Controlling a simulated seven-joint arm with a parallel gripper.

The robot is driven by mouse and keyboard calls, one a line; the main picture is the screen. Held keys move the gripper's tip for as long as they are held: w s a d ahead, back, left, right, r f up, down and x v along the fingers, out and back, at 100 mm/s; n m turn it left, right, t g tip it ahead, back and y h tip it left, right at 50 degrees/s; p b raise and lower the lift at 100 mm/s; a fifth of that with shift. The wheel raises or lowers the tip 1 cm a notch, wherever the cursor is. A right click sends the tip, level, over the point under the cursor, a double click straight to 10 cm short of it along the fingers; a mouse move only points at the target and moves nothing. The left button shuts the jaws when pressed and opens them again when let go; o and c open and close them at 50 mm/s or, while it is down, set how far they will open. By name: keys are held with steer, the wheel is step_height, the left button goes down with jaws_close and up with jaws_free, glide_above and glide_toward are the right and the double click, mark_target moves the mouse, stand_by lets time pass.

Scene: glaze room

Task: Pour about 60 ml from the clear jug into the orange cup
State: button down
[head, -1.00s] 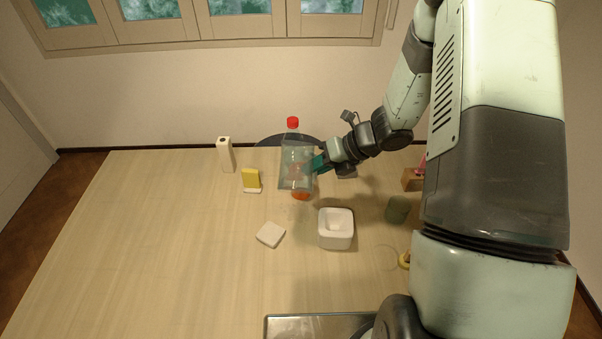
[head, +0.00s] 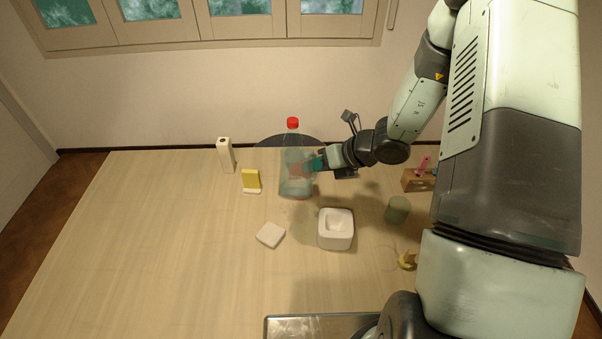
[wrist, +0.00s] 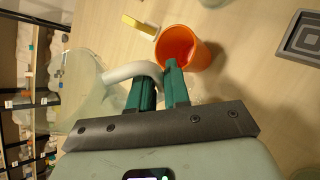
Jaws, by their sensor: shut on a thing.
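My gripper (head: 316,162) is shut on the pale handle (wrist: 133,71) of the clear jug. The jug (head: 296,184) is held above the far middle of the table, and its see-through body also fills the left of the wrist view (wrist: 82,92). The orange cup (wrist: 184,46) stands on the table just beyond my fingertips in the wrist view, its mouth showing a reddish inside. In the head view the cup is mostly behind the jug, with only a faint reddish patch showing through. The liquid level and any stream are too unclear to tell.
A red cap (head: 292,122) shows above the jug. A white square vessel (head: 336,241), white slab (head: 270,235) and green cylinder (head: 397,209) are nearer. A metal tray (head: 290,326) lies in front. The table's left is clear.

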steer(key=shift+s+a+n+t+b, duration=0.1)
steer(key=shift+s+n+t+b, duration=0.4)
steer(key=shift+t, duration=0.7)
steer(key=shift+s+f+n+t+y, duration=0.15)
steer(key=shift+s+f+n+t, duration=0.35)
steer(key=shift+t, duration=0.25)
steer(key=shift+s+f+n+t+y, duration=0.15)
steer(key=shift+s+f+n+t, duration=0.2)
steer(key=shift+f+n+t, duration=0.35)
steer(key=shift+r+t, duration=0.1)
steer(key=shift+t, duration=0.15)
